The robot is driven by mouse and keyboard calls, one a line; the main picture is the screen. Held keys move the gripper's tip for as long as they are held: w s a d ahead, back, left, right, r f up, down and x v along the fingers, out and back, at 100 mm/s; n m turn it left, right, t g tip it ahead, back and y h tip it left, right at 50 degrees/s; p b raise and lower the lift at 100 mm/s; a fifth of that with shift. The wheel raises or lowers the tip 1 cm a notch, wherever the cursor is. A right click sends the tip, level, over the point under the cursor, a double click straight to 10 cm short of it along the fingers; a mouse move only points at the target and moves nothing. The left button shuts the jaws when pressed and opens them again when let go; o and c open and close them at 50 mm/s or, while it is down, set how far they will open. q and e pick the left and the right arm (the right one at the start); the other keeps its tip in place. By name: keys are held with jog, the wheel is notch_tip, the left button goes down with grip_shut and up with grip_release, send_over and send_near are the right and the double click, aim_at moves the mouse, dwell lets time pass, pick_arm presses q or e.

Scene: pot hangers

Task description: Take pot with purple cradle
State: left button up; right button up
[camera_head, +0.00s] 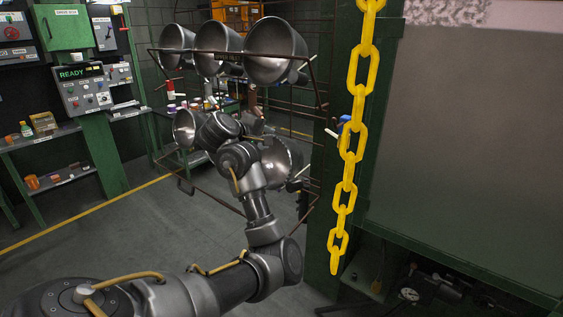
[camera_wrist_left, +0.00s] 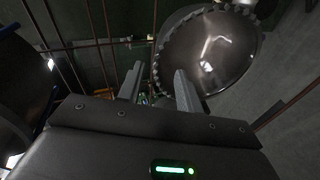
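Metal pots hang on a rack of brown rods (camera_head: 240,212) in the head view. Three are in the upper row: left (camera_head: 176,40), middle (camera_head: 217,45) and right (camera_head: 275,50). In the lower row are a left pot (camera_head: 185,128) and a right pot (camera_head: 281,163). I cannot make out a purple cradle. My left arm reaches in front of the lower row and hides its middle; its gripper is hidden there. In the left wrist view my left gripper (camera_wrist_left: 160,87) is open, fingers apart, with nothing seen between them. A round pot (camera_wrist_left: 212,50) lies just beyond the right finger. My right gripper is not in view.
A yellow chain (camera_head: 351,140) hangs right of the rack, in front of a green post. The floor (camera_head: 120,240) between is clear. Thin rods (camera_wrist_left: 98,40) cross near the gripper.

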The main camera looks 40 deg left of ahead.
aim_at(276, 137)
pick_arm(q)
jog(key=x, duration=0.4)
jog(key=shift+w+p, duration=0.1)
jog(key=shift+p, duration=0.3)
jog(key=shift+w+f, duration=0.2)
jog(key=shift+w, duration=0.05)
jog(key=shift+w+r+p, duration=0.1)
jog(key=shift+w+p, duration=0.3)
jog(key=shift+p, duration=0.1)
jog(key=p+x, duration=0.1)
jog(key=x, duration=0.2)
jog(key=shift+w+a, duration=0.1)
jog(key=shift+w, duration=0.25)
jog(key=shift+w+f, duration=0.3)
jog(key=shift+f, duration=0.1)
jog(key=shift+a, duration=0.1)
jog(key=shift+s, duration=0.1)
grip_shut()
jog(key=shift+r, duration=0.1)
